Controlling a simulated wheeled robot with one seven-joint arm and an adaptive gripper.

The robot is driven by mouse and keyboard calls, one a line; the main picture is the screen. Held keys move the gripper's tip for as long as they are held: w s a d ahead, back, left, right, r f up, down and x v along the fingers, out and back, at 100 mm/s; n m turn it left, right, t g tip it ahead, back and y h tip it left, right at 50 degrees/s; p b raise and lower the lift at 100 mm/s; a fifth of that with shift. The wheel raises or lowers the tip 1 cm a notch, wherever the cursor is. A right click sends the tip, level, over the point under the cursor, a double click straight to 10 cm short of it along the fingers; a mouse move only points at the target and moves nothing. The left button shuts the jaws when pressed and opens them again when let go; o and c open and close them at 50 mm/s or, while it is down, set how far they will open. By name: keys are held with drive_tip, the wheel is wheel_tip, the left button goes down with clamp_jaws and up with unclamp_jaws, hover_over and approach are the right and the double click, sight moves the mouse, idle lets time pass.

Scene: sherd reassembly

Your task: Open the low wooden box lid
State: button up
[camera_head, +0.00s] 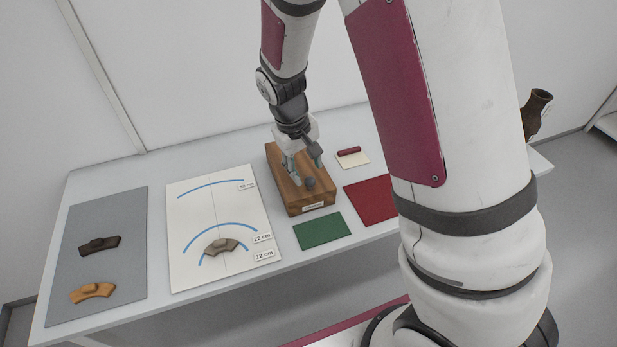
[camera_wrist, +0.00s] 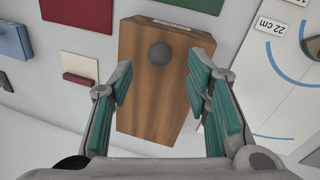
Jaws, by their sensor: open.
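The low wooden box (camera_head: 288,194) stands on the table with its lid shut. A dark round knob (camera_head: 310,183) sits on the lid near the labelled front edge. In the wrist view the box's wooden top (camera_wrist: 150,100) fills the middle and the knob (camera_wrist: 160,54) stands toward the upper part. My gripper (camera_head: 304,167) is above the box. In the wrist view its teal-padded fingers (camera_wrist: 158,88) are spread wide on both sides of the box top, with nothing between the pads but the view of the lid. The knob is beyond the fingertips and apart from them.
A green mat (camera_head: 321,231) and a red mat (camera_head: 371,200) lie in front and right of the box. A cream card with a red bar (camera_head: 353,161) lies to the right. A white chart (camera_head: 205,205) with a sherd and a grey mat (camera_head: 110,225) with two sherds are left.

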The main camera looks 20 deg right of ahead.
sight(309, 178)
drive_tip(key=shift+w+d+f, duration=0.1)
drive_tip(key=shift+d+f, duration=0.05)
drive_tip(key=shift+f, duration=0.7)
drive_tip(key=shift+d+f, duration=0.2)
drive_tip(key=shift+f, duration=0.6)
drive_tip(key=shift+w+d+f, duration=0.1)
drive_tip(key=shift+d+f, duration=0.05)
drive_tip(key=shift+f, duration=0.7)
drive_tip(key=shift+s, duration=0.1)
clamp_jaws()
